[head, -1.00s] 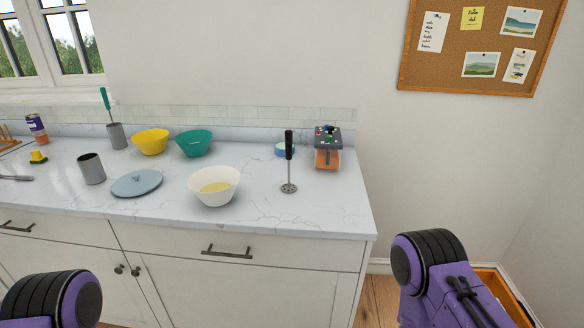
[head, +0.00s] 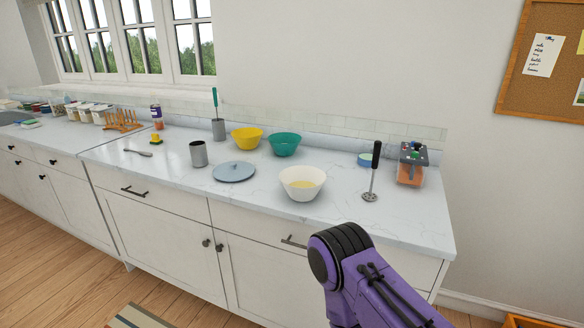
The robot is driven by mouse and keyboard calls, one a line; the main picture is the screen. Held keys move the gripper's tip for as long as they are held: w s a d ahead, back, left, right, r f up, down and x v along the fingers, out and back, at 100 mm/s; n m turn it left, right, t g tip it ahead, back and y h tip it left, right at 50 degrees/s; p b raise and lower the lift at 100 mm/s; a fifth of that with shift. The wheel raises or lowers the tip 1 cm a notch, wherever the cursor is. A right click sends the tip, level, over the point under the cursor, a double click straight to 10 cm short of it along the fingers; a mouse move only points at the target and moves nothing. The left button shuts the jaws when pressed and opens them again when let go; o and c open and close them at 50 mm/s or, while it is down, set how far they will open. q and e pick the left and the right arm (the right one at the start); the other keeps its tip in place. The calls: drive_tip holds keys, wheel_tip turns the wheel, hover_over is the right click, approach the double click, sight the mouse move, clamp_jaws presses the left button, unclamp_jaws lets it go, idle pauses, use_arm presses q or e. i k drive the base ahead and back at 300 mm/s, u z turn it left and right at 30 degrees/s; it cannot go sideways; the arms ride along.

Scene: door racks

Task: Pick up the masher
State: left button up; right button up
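The masher (head: 372,177) stands upright on the white counter, with a black handle at the top and a round metal head at the bottom. It is right of a white bowl (head: 302,184) that holds something pale yellow. A purple and black part of my arm shows in front of the counter at the lower right, below the masher and apart from it. Neither of my grippers shows in the head view.
A box-like container with an orange lower part (head: 411,166) stands right of the masher, near the counter's right end. A blue round item (head: 367,159) is behind it. Left are a grey-blue lid (head: 234,172), a grey canister (head: 198,154), a teal bowl (head: 284,145) and a yellow bowl (head: 246,139).

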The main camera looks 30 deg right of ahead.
sight(367, 196)
drive_tip(key=u, duration=0.35)
drive_tip(key=i, duration=1.15)
drive_tip(key=z, duration=1.15)
